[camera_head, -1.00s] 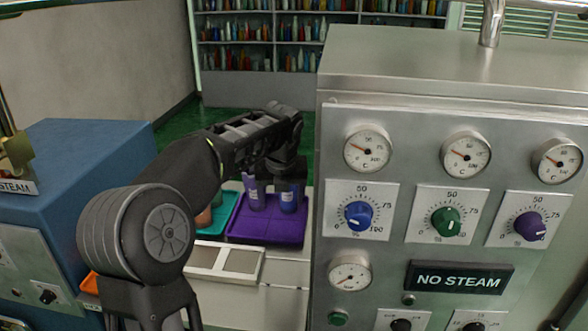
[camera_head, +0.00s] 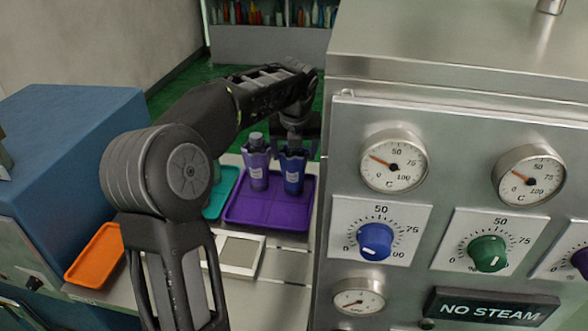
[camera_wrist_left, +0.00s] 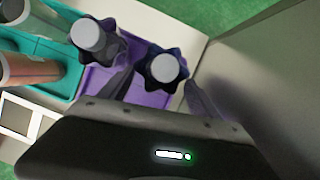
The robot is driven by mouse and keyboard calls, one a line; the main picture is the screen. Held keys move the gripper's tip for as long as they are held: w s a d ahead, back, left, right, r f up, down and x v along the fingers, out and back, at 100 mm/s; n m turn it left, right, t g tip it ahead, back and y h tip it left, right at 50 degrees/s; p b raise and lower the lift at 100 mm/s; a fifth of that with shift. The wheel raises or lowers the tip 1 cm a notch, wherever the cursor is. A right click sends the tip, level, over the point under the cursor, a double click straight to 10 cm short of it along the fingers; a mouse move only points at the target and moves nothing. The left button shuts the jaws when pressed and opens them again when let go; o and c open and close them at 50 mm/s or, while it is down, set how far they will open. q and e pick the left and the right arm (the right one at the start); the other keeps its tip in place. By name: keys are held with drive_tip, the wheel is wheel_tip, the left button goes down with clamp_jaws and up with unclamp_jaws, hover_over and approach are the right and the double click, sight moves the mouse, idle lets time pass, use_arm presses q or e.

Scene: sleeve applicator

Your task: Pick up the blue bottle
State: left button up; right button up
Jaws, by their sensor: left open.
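The blue bottle (camera_head: 293,172) stands upright on a purple tray (camera_head: 266,215), with a flared, scalloped top and a pale label. A lilac-purple bottle (camera_head: 257,168) stands just left of it on the same tray. My left gripper (camera_head: 296,138) is open above and behind the blue bottle. In the left wrist view the gripper's fingers (camera_wrist_left: 158,88) lie to either side of the blue bottle (camera_wrist_left: 166,69), whose grey cap shows from above. The lilac bottle (camera_wrist_left: 97,41) is outside the left finger there. I cannot tell whether a finger touches either bottle. My right gripper is not in view.
A steel control machine (camera_head: 440,120) with gauges and knobs stands close on the right. A teal tray (camera_head: 219,196) holding bottles (camera_wrist_left: 30,72) lies left of the purple tray. An orange tray (camera_head: 96,254) and a blue cabinet (camera_head: 70,150) are further left.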

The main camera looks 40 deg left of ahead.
sight(294, 164)
use_arm(q)
drive_tip(key=shift+w+f, duration=0.15)
drive_tip(key=shift+f, duration=0.25)
drive_tip(key=shift+a+f, duration=0.1)
drive_tip(key=x, duration=0.5)
drive_tip(key=shift+p, duration=0.35)
drive_tip(key=shift+c, duration=0.5)
clamp_jaws()
